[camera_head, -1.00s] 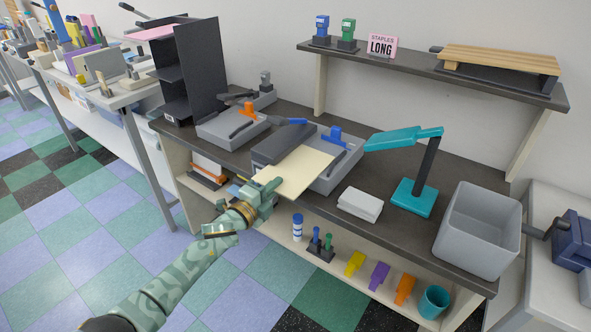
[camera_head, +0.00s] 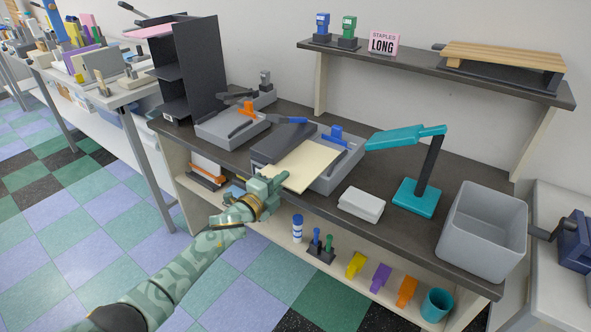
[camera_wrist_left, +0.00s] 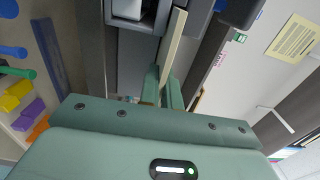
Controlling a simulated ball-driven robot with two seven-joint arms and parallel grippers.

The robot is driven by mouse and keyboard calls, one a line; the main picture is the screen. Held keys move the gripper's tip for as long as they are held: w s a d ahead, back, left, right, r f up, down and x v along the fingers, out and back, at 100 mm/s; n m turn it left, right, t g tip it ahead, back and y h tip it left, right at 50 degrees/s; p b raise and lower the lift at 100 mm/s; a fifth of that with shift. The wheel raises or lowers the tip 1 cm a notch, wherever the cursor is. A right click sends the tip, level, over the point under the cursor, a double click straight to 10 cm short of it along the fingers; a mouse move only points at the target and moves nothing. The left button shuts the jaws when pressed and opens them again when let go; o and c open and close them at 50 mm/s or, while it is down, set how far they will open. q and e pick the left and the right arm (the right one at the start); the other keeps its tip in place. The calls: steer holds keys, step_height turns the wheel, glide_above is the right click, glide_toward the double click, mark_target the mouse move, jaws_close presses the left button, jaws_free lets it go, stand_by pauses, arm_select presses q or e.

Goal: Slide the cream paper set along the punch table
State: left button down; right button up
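The cream paper set (camera_head: 308,165) lies tilted over the front of a grey punch (camera_head: 345,172) with a blue part, and its near end reaches to the front edge of the dark punch table (camera_head: 322,205). My left gripper (camera_head: 275,182) is at the set's near left end. In the left wrist view the set shows edge-on as a thin cream strip (camera_wrist_left: 174,50), and the green fingers (camera_wrist_left: 163,88) are shut on its end. The exact contact inside the fingers is hidden. My right gripper is in neither view.
Right of the punch are a white block (camera_head: 361,204), a teal lamp-shaped device (camera_head: 416,195) and a grey bin (camera_head: 481,232). A punch with an orange part (camera_head: 230,127) and a black sorter (camera_head: 198,68) stand left. Small coloured items fill the shelf below.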

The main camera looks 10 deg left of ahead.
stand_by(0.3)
arm_select(q)
steer(key=c, duration=1.2)
jaws_free()
steer(key=shift+s, duration=0.15)
steer(key=shift+s+a, duration=0.2)
steer(key=shift+s, duration=0.15)
steer(key=p+v, duration=0.5)
steer(key=v, duration=1)
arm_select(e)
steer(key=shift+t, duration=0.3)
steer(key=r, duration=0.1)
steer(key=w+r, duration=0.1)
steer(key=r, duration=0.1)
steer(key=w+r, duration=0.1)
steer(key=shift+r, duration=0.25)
